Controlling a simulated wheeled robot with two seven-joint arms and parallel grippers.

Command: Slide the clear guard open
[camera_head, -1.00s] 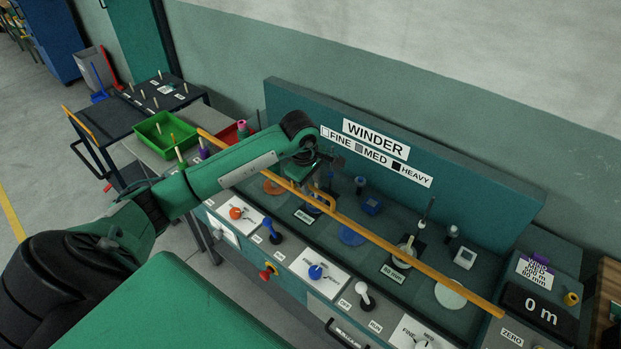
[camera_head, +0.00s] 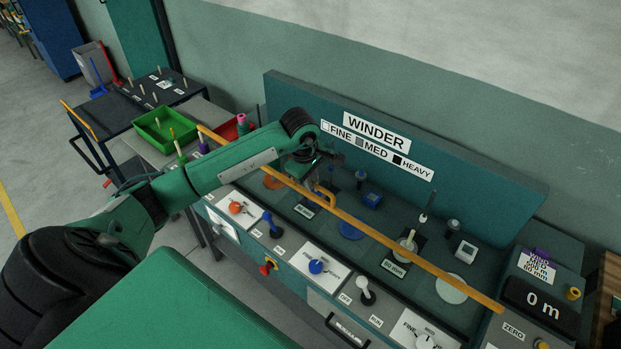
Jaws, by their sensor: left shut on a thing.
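The clear guard shows mainly by its long orange rail (camera_head: 400,253), which runs diagonally along the front of the winder bench. Its see-through panel is hard to make out. An orange handle (camera_head: 327,199) stands on the rail toward its left part. My left gripper (camera_head: 318,172) reaches over the rail from the left and is shut at the handle; its fingertips are small and dark, and partly hidden by the wrist. My right gripper is not in view.
The winder back panel (camera_head: 450,187) rises behind the bench. Knobs and levers, such as a blue knob (camera_head: 316,267), line the front. A green bin (camera_head: 165,128) and a red bin (camera_head: 228,130) stand at the left. A length display (camera_head: 540,303) sits at the right end.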

